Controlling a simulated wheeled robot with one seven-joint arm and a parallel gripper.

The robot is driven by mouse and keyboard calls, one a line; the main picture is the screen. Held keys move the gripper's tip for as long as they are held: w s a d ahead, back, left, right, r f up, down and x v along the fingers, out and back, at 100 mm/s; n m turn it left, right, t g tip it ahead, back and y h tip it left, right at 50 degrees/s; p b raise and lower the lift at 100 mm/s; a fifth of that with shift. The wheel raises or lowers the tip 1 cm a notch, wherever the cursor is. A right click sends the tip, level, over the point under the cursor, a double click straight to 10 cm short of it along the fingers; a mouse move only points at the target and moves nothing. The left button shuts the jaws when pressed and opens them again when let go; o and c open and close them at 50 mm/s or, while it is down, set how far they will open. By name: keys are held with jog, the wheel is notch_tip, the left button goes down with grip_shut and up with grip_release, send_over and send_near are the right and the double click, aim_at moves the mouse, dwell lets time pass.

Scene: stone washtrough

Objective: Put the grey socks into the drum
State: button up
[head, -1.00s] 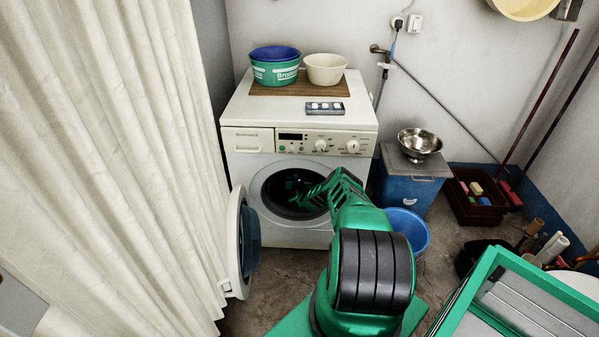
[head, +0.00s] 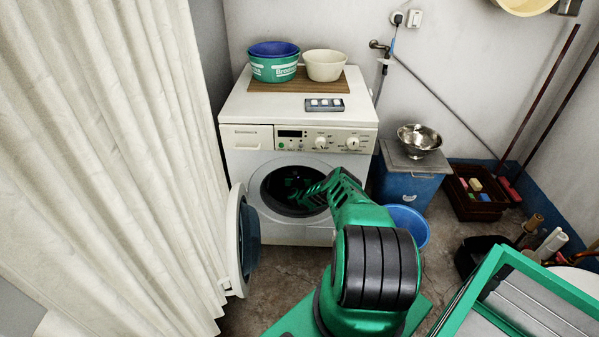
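The white washing machine (head: 240,170) stands against the back wall. Its round door (head: 243,240) hangs open to the left. The dark drum opening (head: 275,192) faces me. My green arm reaches forward to it, and my gripper (head: 297,190) is at or inside the opening. The arm's end and the dark interior hide the fingertips, so I cannot tell whether they are open or shut. I see no grey socks in the head view.
A green basin with a blue one (head: 274,66) and a cream bowl (head: 325,66) stand on the machine. A blue bucket (head: 408,225) is right of my arm. A blue box (head: 400,185) bears a metal bowl (head: 419,139). A pale curtain (head: 110,150) fills the left.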

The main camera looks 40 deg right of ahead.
jog(key=v, duration=1)
jog(key=shift+s+a, duration=0.2)
jog(key=shift+s, duration=0.05)
dwell(0.5)
